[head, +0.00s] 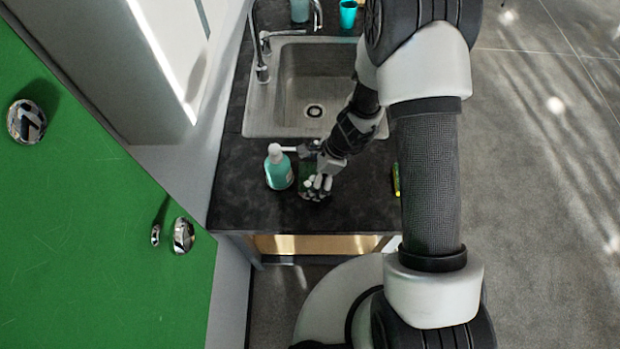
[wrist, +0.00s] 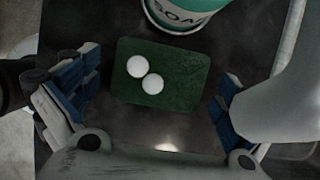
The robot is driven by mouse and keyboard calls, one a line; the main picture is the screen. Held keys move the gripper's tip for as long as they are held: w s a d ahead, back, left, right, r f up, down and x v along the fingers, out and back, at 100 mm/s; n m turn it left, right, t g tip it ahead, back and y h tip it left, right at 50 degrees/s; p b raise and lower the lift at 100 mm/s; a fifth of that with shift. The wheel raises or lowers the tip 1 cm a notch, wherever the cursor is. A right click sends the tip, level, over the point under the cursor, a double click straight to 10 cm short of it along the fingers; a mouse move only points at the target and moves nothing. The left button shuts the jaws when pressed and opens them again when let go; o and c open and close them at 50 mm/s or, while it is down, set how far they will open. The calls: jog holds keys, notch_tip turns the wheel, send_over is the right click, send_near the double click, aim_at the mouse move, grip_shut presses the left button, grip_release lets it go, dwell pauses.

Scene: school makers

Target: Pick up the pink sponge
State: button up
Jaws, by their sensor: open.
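I see no pink sponge in either view. My gripper (head: 318,186) is low over the dark counter in front of the sink, beside a teal soap bottle. In the wrist view my gripper (wrist: 160,78) is open, with one finger on each side of a dark green rectangular pad (wrist: 185,85). The pad lies flat between the fingers, apart from both. Two white round spots (wrist: 144,75) show on the pad; I cannot tell whether they are objects. In the head view my gripper mostly hides the pad (head: 305,172).
The soap bottle (head: 279,172) with a white pump stands close left of my gripper; its base shows in the wrist view (wrist: 185,12). The sink (head: 290,95) and tap (head: 262,65) are behind. A teal cup (head: 348,14) stands beyond. A yellow-green item (head: 396,180) is at the counter's right.

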jog(key=shift+c, duration=0.4)
jog(key=c, duration=0.6)
jog(key=shift+c, duration=0.2)
